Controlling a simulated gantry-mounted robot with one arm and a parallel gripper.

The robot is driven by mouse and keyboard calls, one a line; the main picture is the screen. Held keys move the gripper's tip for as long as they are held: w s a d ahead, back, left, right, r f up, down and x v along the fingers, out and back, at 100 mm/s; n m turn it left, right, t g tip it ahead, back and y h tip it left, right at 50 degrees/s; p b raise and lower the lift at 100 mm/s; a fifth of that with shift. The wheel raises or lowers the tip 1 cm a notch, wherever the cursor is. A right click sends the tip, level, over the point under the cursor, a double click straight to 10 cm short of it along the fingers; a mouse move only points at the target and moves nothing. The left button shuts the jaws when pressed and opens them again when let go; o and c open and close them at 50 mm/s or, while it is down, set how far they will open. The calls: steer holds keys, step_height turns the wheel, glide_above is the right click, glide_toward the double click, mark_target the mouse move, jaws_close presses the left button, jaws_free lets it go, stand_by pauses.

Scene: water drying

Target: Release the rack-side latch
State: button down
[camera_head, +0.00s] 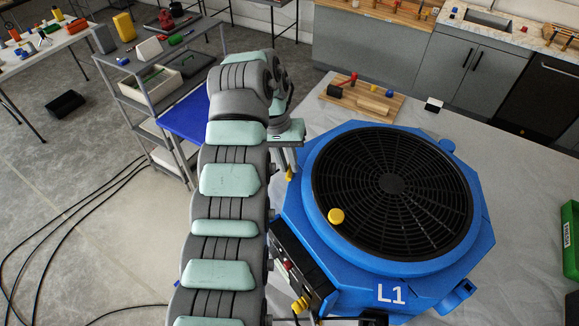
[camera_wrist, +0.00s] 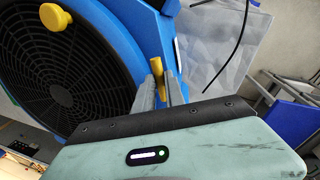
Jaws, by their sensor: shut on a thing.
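A blue octagonal fan unit (camera_head: 468,210) marked L1 has a round black grille (camera_head: 420,190) on top; its blue housing also fills the upper left of the wrist view (camera_wrist: 120,25). A small yellow latch (camera_head: 289,174) sits on its side edge toward the shelf rack, and shows in the wrist view (camera_wrist: 157,67). My gripper (camera_head: 286,162) reaches down beside the housing. In the wrist view its two grey fingers (camera_wrist: 160,88) are closed around the yellow latch, hiding its lower part. A second yellow latch (camera_head: 301,303) is at the near side.
A yellow knob (camera_head: 336,216) stands on the grille. A grey shelf rack (camera_head: 125,98) with a blue panel stands left of my arm. A wooden board (camera_head: 362,100) with small parts lies behind the unit. A green bin (camera_head: 570,235) is at the right edge. Black cables run across the left floor.

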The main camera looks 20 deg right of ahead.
steer(key=c, duration=1.4)
jaws_free()
steer(key=shift+r, duration=0.15)
step_height(320, 180, up, 10)
steer(key=w+a+b, duration=0.1)
steer(key=shift+a+r, duration=0.2)
steer(key=shift+a, duration=0.2)
steer(key=shift+w, duration=0.1)
